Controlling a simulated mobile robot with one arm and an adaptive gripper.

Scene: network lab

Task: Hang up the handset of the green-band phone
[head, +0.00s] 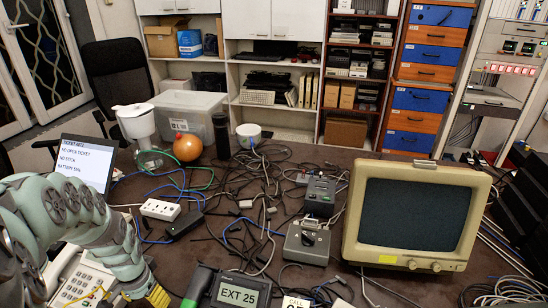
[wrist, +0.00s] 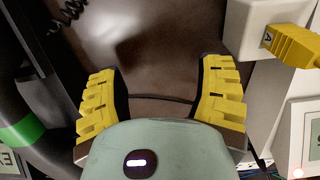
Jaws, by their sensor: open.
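A black curved piece with a green band (wrist: 18,132) is at the left edge of the wrist view, cut off by the frame. It looks like part of the green-band phone. In the head view, a dark shape with a green part (head: 198,284) stands at the bottom edge, left of the EXT 25 sign. I cannot tell whether its handset is on or off the cradle. In the head view, my gripper (head: 155,296) is at the bottom left, partly cut off, just left of that shape.
A pale keypad phone (head: 82,282) is beside my arm. The EXT 25 sign (head: 240,292) stands at the front. A white box (wrist: 262,22) with a yellow block marked A (wrist: 290,45) is right of my fingers. Loose cables, a grey box (head: 307,242) and a monitor (head: 415,215) crowd the table.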

